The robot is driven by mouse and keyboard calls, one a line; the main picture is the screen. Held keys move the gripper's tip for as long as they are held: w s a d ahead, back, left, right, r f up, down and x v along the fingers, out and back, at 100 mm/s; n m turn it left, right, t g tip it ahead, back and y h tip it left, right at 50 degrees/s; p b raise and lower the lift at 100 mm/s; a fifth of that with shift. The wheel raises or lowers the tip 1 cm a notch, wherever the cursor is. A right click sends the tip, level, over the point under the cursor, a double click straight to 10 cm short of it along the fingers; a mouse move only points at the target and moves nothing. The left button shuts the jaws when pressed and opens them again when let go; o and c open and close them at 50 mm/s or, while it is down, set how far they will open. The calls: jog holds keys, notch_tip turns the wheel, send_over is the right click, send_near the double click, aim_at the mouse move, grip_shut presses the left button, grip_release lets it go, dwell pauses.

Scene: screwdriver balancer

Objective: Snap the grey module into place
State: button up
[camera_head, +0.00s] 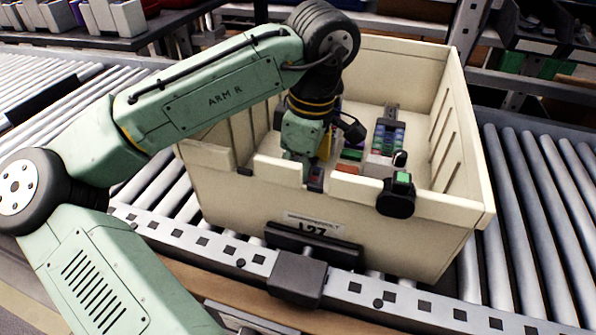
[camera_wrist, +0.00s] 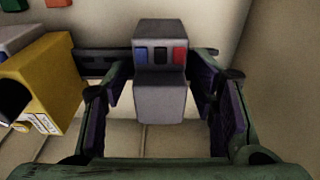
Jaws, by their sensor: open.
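In the wrist view, the grey module (camera_wrist: 158,102) has dark, blue and red marks on its upper face. It stands between the two fingers of my gripper (camera_wrist: 161,82), which are apart with visible space on both sides. A dark rail (camera_wrist: 93,63) runs behind the module, partly hidden by it and the fingers; I cannot tell whether the module is seated on it. In the head view, my gripper (camera_head: 308,172) reaches down inside the beige crate (camera_head: 262,208), near its front wall. The fingertips and the module are mostly hidden there.
A yellow module (camera_wrist: 52,82) stands close to the left of my gripper. Several coloured modules (camera_head: 389,138) sit on another rail further right in the crate. A black device with a green part (camera_head: 397,194) hangs on the front rim. Roller conveyors (camera_head: 545,225) flank the crate.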

jog(key=shift+r, duration=0.1)
jog(key=r, duration=0.4)
jog(key=d+r, duration=0.1)
jog(key=r, duration=0.6)
jog(key=shift+s+d+r, duration=0.25)
jog(key=shift+r, duration=0.15)
notch_tip(320, 180, up, 12)
jog(key=p, duration=1.1)
jog(key=shift+p, duration=0.35)
